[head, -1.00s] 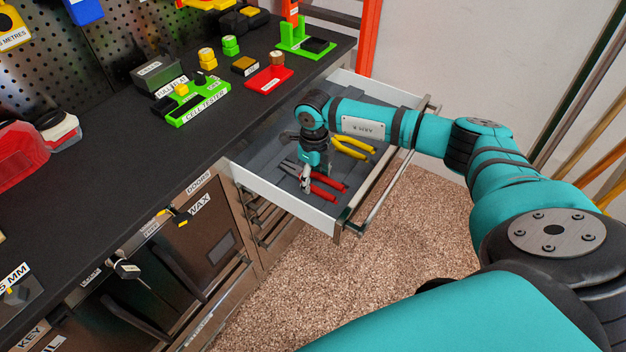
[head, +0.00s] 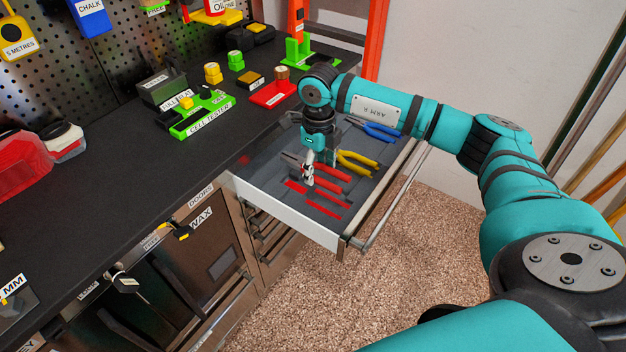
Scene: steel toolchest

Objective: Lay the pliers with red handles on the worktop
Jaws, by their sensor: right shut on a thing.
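The pliers with red handles (head: 333,170) are in the open drawer's space at the middle of the head view, head to the left and handles to the right. My right gripper (head: 308,172) points down and is shut on them near the jaws, holding them above the drawer floor. A red pliers-shaped marking (head: 326,206) shows on the floor below. The black worktop (head: 130,185) lies to the left of the drawer, higher than its floor. My left gripper is not in view.
The open drawer (head: 285,222) also holds yellow-handled pliers (head: 358,162) and blue-handled pliers (head: 382,131). A green cell tester (head: 203,118) and a red holder (head: 273,93) stand at the worktop's back. The worktop's front middle is clear.

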